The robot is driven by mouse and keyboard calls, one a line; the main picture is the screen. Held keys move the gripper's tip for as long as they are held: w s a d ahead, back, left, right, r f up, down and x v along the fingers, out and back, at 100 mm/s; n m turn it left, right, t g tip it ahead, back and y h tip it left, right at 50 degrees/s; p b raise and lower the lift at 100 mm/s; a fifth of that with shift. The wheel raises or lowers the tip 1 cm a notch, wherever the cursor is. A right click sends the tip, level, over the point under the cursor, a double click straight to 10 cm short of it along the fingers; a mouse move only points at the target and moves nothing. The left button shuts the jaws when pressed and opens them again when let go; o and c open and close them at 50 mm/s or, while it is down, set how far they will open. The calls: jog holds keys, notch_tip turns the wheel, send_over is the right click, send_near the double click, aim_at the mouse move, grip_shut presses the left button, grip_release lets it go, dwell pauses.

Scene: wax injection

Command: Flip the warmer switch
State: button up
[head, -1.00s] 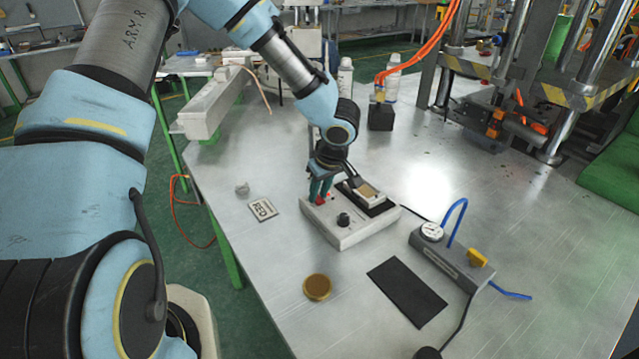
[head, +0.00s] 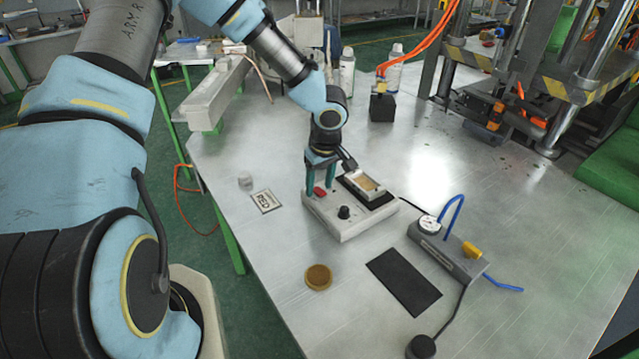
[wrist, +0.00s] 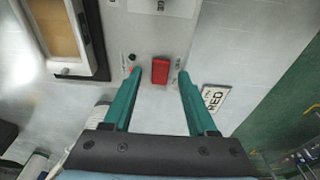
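The warmer (head: 352,226) is a pale box on the table with a black knob (head: 344,212) and a wax-coloured tray (head: 366,184) on top. Its red rocker switch (head: 319,191) sits at the left end and also shows in the wrist view (wrist: 160,71). A small red spot (wrist: 131,69) beside it lies close to the left fingertip. My gripper (head: 320,190) points down at the switch; in the wrist view my gripper (wrist: 157,73) is open, its teal fingers either side of the switch, holding nothing. Contact with the panel cannot be told.
A RED label plate (head: 265,201) and a small grey piece (head: 245,180) lie left of the warmer. A round amber disc (head: 318,277), black mat (head: 404,282) and gauge unit (head: 450,252) are nearer. Bottles (head: 347,72) stand behind.

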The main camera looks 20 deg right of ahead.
aim_at(323, 198)
notch_tip(323, 198, up, 11)
jog(key=s+b, duration=0.1)
jog(key=shift+s+d+f, duration=0.15)
jog(key=shift+s+f, duration=0.05)
jog(key=shift+s, duration=0.15)
dwell(0.5)
jog(key=w+a+r+m+t+h+b, duration=0.25)
jog(key=w+a+t, duration=0.25)
jog(key=w+a, duration=0.45)
jog(key=s+a+g, duration=0.1)
jog(key=s+a, duration=0.3)
jog(key=a, duration=0.3)
jog(key=s+a+g+y+b, duration=0.1)
jog(key=s+a+g, duration=0.1)
jog(key=s+a, duration=0.2)
jog(key=s+a+g+y+b, duration=0.1)
jog(key=s+a, duration=0.4)
jog(key=a, duration=0.6)
jog(key=shift+m+g, duration=0.45)
jog(key=shift+g, duration=0.15)
